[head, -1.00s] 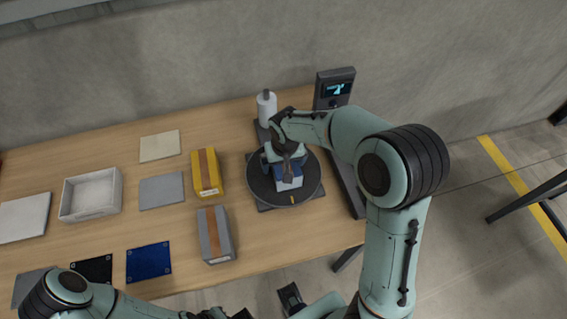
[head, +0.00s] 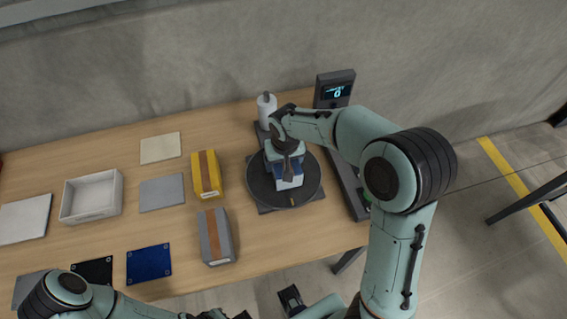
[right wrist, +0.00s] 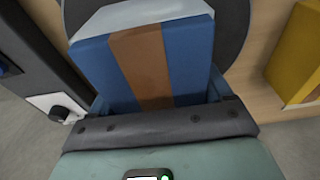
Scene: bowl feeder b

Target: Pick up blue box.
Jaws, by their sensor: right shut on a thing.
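The blue box (head: 290,183) has a brown tape stripe and a pale end. It is in my right gripper (head: 285,165), over the dark round plate (head: 262,190) at the right of the table. In the right wrist view the blue box (right wrist: 190,58) sits between the fingers, which are closed on its sides. I cannot tell whether it clears the plate. My left arm crosses the bottom left of the head view. Its gripper is at or below the lower edge, and its fingers do not show clearly.
A yellow box (head: 206,175) and a grey box (head: 217,237) stand left of the plate. A white tray (head: 66,207) and several flat mats lie further left. A white bottle (head: 266,106) and a display post (head: 334,88) stand behind the plate.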

